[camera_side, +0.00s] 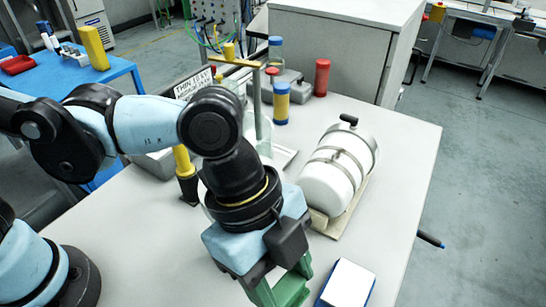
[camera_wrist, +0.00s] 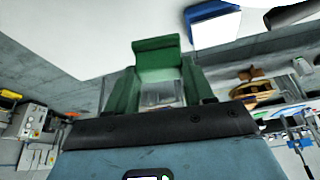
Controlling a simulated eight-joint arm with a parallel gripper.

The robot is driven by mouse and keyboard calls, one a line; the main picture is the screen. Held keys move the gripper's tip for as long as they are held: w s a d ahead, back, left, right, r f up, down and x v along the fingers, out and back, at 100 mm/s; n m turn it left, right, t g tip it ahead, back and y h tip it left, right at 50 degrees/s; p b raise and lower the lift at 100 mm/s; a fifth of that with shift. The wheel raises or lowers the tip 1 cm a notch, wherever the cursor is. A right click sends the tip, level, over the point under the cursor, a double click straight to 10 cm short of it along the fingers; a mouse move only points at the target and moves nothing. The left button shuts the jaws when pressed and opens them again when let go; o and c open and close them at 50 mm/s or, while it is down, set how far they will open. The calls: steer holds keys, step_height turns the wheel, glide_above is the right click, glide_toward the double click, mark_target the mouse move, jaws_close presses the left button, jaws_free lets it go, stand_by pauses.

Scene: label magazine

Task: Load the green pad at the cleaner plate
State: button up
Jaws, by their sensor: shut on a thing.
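My gripper (camera_side: 284,287) is at the bottom edge of the side view, over the front part of the white table, with its green fingers partly cut off by the frame. In the wrist view my gripper (camera_wrist: 158,78) has its two green fingers on either side of a green piece, which I take as the green pad (camera_wrist: 157,52). The pad spans the fingertips and is held there. The pad cannot be told apart from the green fingers in the side view. I cannot make out a cleaner plate in either view.
A white and blue block (camera_side: 347,284) lies right of my gripper; it also shows in the wrist view (camera_wrist: 213,27). Red and yellow cylinders (camera_side: 282,103) stand farther back. The table's right side is mostly clear.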

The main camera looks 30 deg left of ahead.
steer(key=w+d+m+g+y, duration=0.1)
steer(key=w+d+m+g, duration=0.1)
steer(key=w+d+m, duration=0.6)
steer(key=shift+n, duration=0.3)
steer(key=shift+w+a+f, duration=0.2)
steer(key=shift+a+f, duration=0.05)
steer(key=shift+f, duration=0.65)
steer(key=shift+w+a+f, duration=0.25)
steer(key=shift+f, duration=0.65)
steer(key=shift+w+a+f, duration=0.2)
steer(key=shift+a+f, duration=0.05)
steer(key=shift+f, duration=0.65)
steer(key=shift+f, duration=1)
step_height(320, 180, up, 7)
stand_by(0.8)
steer(key=shift+r, duration=0.1)
